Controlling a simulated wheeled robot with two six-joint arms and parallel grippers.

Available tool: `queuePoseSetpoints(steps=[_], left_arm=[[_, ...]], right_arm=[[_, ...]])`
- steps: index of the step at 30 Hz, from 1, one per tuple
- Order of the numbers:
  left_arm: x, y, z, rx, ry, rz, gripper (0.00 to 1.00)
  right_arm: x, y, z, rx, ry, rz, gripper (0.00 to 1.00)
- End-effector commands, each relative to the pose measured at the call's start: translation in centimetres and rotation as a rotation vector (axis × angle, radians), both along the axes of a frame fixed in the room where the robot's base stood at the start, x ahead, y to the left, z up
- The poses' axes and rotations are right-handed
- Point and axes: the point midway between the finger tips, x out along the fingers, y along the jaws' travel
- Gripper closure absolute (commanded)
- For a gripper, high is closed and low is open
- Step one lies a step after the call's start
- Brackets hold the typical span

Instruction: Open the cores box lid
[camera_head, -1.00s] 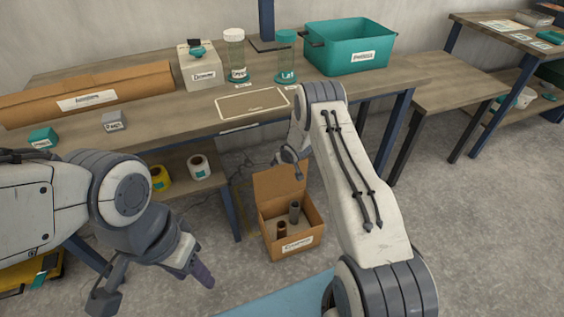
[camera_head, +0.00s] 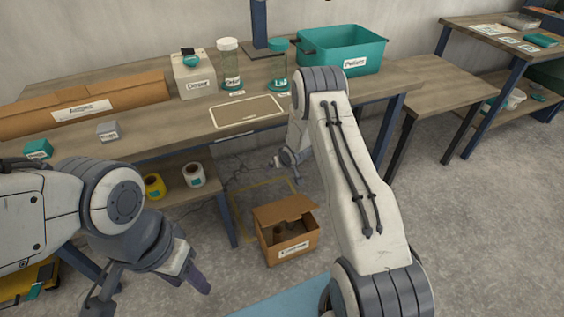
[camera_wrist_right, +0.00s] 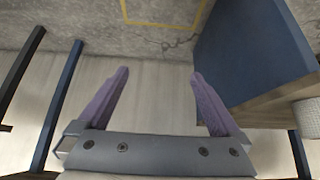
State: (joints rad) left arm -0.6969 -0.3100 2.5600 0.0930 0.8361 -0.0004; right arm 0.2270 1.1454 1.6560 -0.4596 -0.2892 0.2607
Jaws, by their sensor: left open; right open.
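The cores box (camera_head: 287,249) is a brown cardboard box with a white label, standing on the floor below the workbench. Its lid (camera_head: 284,209) is partly raised and tilts over the back part of the opening. Dark shapes show inside the box, too shaded to make out well. My left gripper (camera_head: 150,293) is open and empty, left of the box and apart from it. My right gripper (camera_head: 283,160) is beyond the box, near the bench edge, partly hidden by my arm. The right wrist view shows its two purple fingers (camera_wrist_right: 160,80) open with nothing between them.
A yellow floor outline (camera_head: 240,212) lies behind the box. The workbench (camera_head: 170,130) carries a teal bin (camera_head: 345,40), jars and a long cardboard box (camera_head: 85,108). Tape rolls (camera_head: 193,175) sit on the lower shelf. The floor right of my right arm is clear.

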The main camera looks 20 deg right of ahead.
Motion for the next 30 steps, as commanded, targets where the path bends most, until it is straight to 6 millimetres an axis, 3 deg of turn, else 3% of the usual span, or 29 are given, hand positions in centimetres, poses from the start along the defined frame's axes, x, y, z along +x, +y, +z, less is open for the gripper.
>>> queuePoseSetpoints(steps=[3, 8, 26, 30], left_arm=[[0.0, 0.0, 0.8, 0.0, 0.0, 0.0, 0.5], [0.0, 0.0, 1.2, 0.0, 0.0, 0.0, 0.5], [0.0, 0.0, 1.2, 0.0, 0.0, 0.0, 0.5], [0.0, 0.0, 1.3, 0.0, 0.0, 0.0, 0.5]], right_arm=[[-1.4, 0.0, 2.2, 0.0, 0.001, 0.0, 0.0], [-2.5, 0.0, 3.7, 0.0, 0.001, 0.0, 0.0], [-3.0, 0.1, 4.2, 0.0, 0.001, 0.001, 0.0], [-3.0, 1.7, 5.9, -0.011, 0.015, 0.023, 0.0]])
